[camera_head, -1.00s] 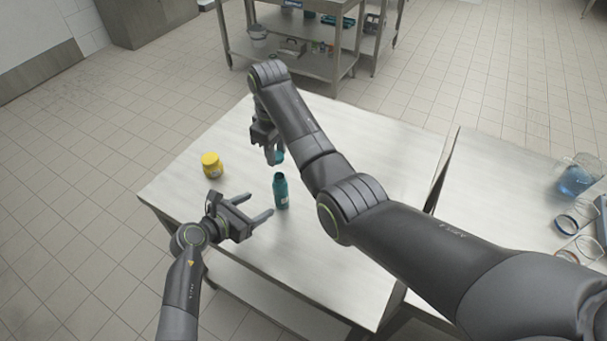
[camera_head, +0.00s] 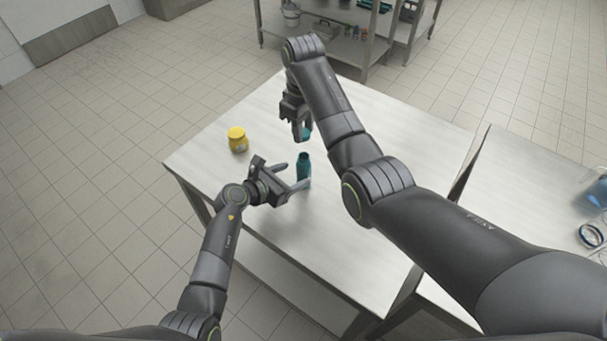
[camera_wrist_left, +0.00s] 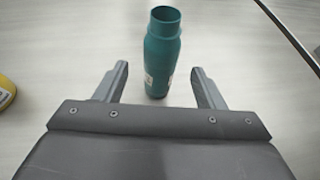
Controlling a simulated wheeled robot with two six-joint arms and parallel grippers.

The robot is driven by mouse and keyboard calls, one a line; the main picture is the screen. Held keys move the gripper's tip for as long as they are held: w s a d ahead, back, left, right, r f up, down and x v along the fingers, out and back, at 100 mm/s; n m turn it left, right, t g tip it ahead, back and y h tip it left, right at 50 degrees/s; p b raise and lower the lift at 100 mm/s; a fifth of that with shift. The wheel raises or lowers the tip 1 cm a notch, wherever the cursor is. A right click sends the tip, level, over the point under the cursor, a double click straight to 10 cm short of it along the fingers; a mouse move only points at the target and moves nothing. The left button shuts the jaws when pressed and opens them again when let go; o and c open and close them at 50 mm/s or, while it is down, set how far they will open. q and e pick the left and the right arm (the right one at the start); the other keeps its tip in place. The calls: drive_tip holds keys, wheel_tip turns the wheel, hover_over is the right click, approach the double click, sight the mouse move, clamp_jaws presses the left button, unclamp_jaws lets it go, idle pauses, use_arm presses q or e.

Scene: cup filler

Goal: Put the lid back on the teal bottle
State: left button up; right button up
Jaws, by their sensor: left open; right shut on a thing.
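The teal bottle (camera_head: 303,168) stands upright on the pale table, its mouth open, as the left wrist view shows (camera_wrist_left: 162,50). My left gripper (camera_head: 294,174) is open and low beside the bottle. In the left wrist view its two fingers (camera_wrist_left: 158,90) point toward the bottle, one to each side, with the bottle at or just beyond the fingertips. I cannot tell if they touch it. My right gripper (camera_head: 302,131) hangs just behind and above the bottle, shut on a small teal lid (camera_head: 307,134), which is partly hidden by the fingers.
A yellow jar (camera_head: 237,140) stands on the table (camera_head: 215,170) to the left of the bottle; its edge shows in the left wrist view (camera_wrist_left: 5,92). A second table (camera_head: 520,190) adjoins at right, past a gap, with glassware and rings. A metal shelf stands behind.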

use_arm(q)
drive_tip(key=shift+x, duration=3.45)
drive_tip(key=shift+c, duration=0.3)
clamp_jaws()
use_arm(e)
hover_over(304, 156)
drive_tip(key=shift+f, duration=2.55)
drive_tip(key=shift+f, duration=0.85)
drive_tip(key=shift+f, duration=0.6)
